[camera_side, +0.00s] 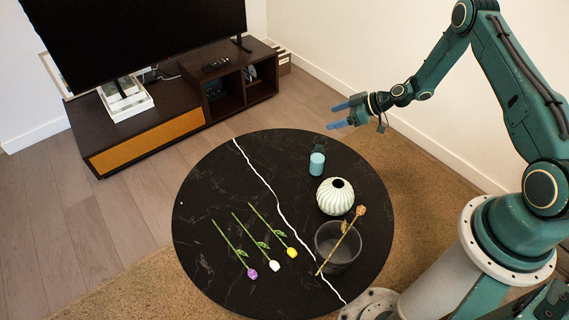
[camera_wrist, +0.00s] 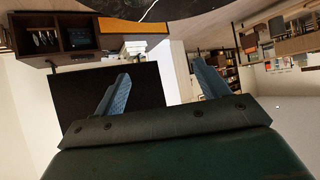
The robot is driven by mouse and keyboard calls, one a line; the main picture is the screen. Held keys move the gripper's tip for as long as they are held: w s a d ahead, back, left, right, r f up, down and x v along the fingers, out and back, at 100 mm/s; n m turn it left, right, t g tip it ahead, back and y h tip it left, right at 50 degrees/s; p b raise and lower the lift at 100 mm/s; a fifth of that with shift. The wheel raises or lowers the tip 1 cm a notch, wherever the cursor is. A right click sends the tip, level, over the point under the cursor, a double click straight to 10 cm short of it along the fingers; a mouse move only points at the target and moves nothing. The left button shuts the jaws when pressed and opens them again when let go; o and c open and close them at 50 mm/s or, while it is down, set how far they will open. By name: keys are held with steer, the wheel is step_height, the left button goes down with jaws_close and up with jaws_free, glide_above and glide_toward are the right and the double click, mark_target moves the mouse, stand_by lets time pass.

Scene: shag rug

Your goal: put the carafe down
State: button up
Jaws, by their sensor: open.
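The carafe (camera_side: 317,164) stands upright on the round black table (camera_side: 215,180), near its far right edge. It has a dark, see-through neck and light blue contents. My gripper (camera_side: 338,115) is above the carafe and a little to its right, apart from it. Its blue fingers are spread and empty. In the wrist view, my gripper (camera_wrist: 162,90) shows both fingers wide apart with nothing between them. The carafe is not in the wrist view.
A pale ribbed vase (camera_side: 335,196) stands in front of the carafe. A dark grey pot (camera_side: 338,250) has a flower (camera_side: 345,240) lying across it. Purple, white and yellow flowers (camera_side: 275,265) lie on the table. A TV cabinet (camera_side: 170,125) stands behind. The table's left side is clear.

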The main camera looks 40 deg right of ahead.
steer(key=s+a+r+g+h, duration=0.1)
steer(key=s+a+r, duration=0.2)
steer(key=r, duration=0.6)
steer(key=s+a+r+g+h, duration=0.1)
steer(key=s+a+r, duration=0.25)
steer(key=r, duration=0.65)
steer(key=s+a+r+g+h, duration=0.1)
steer(key=s+a+r, duration=0.15)
steer(key=r, duration=0.65)
steer(key=s+a+r+m+h, duration=0.1)
steer(key=s+r+m+h, duration=0.1)
steer(key=s, duration=1.1)
steer(key=s+a+r+m+h, duration=0.1)
steer(key=s+r+m, duration=0.4)
steer(key=s, duration=0.8)
step_height(320, 180, up, 2)
steer(key=shift+s+a+r+h, duration=0.2)
steer(key=shift+s+a+h, duration=0.2)
steer(key=shift+a, duration=0.3)
steer(key=shift+o, duration=0.4)
steer(key=shift+w, duration=0.2)
